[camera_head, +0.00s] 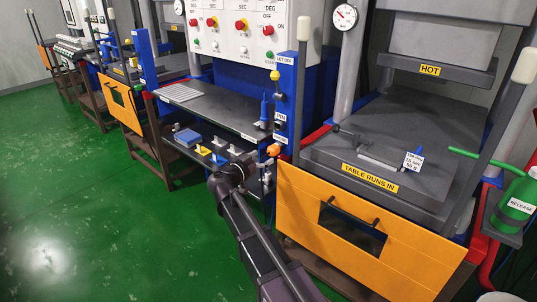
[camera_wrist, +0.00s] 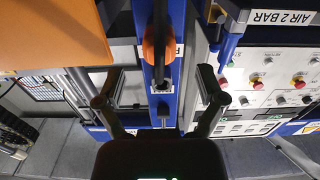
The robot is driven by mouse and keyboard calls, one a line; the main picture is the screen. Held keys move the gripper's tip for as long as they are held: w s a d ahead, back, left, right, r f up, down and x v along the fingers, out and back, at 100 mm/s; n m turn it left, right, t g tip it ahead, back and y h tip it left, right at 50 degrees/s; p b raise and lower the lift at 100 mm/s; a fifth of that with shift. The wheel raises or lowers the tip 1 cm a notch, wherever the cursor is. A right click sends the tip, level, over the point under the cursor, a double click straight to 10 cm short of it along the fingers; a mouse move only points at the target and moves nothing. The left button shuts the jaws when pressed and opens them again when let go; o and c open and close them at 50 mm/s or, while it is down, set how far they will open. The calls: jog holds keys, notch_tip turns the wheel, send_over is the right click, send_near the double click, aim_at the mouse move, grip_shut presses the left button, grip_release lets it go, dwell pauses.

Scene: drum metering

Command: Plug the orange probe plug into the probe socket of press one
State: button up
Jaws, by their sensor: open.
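The orange probe plug (camera_head: 273,150) shows at the lower part of the blue post (camera_head: 288,95), left of the yellow front panel. In the wrist view the orange plug (camera_wrist: 158,47) is at the upper middle against the blue post, with a dark cable or rod crossing it. A small dark fitting (camera_wrist: 162,87) lies just below it; I cannot tell if this is the probe socket. My gripper (camera_wrist: 160,103) is open, its fingers apart on either side of the blue post, with nothing held. In the head view my arm's dark end stands left of the post, its fingertips unclear.
A grey shelf (camera_head: 225,108) left of the post has small fittings below it. The yellow panel (camera_head: 350,230) with a dark window and handle is close on the right. A grey table (camera_head: 330,160) lies behind it. Green floor (camera_head: 60,200) is clear at left.

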jog(key=v, duration=0.7)
jog(key=shift+s+a, duration=0.1)
dwell(1.0)
jog(key=shift+s, duration=0.1)
